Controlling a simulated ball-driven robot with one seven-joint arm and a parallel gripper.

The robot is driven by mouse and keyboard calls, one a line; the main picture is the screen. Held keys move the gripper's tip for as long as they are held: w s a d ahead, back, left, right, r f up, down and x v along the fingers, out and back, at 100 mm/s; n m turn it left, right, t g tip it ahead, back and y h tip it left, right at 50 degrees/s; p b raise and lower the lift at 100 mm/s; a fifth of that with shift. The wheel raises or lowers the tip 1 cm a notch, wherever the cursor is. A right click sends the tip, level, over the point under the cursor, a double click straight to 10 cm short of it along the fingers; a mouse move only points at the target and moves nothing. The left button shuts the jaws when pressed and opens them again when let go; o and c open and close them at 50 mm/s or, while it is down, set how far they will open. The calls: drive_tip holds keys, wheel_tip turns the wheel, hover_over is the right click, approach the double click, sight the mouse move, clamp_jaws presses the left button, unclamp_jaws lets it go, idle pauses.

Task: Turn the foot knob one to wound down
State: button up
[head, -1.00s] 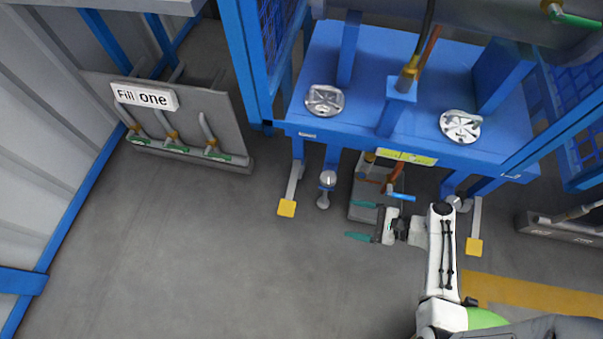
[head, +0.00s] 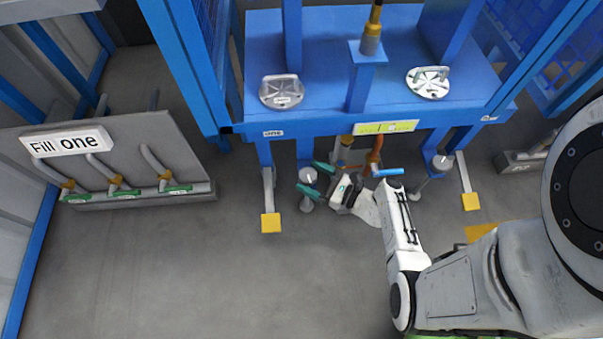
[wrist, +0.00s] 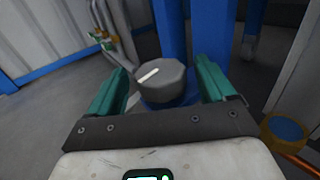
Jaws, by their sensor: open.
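The foot knob one (head: 307,175) is a grey faceted knob under the front left of the blue frame, near its "one" label (head: 272,133). In the wrist view the knob (wrist: 164,82) has a white pointer line on top, slanting up to the right. My gripper (head: 308,178) has its two teal fingers apart, one on either side of the knob in the head view. In the wrist view my gripper (wrist: 161,70) is open, with the knob between the fingers and visible gaps on both sides. The knob's lower part is partly hidden.
A yellow foot pedal (head: 271,222) stands left of the knob. An orange pipe with a blue lever (head: 387,172) is just right of my gripper. A second foot knob (head: 441,163) is further right. A Fill one panel (head: 120,150) stands left. The floor in front is clear.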

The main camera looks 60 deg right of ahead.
sight(300, 172)
drive_tip(key=shift+w+a+b, duration=0.15)
drive_tip(key=shift+w+b, duration=0.2)
drive_tip(key=shift+w, duration=1.4)
drive_tip(key=shift+c, duration=0.4)
drive_tip(key=c, duration=0.9)
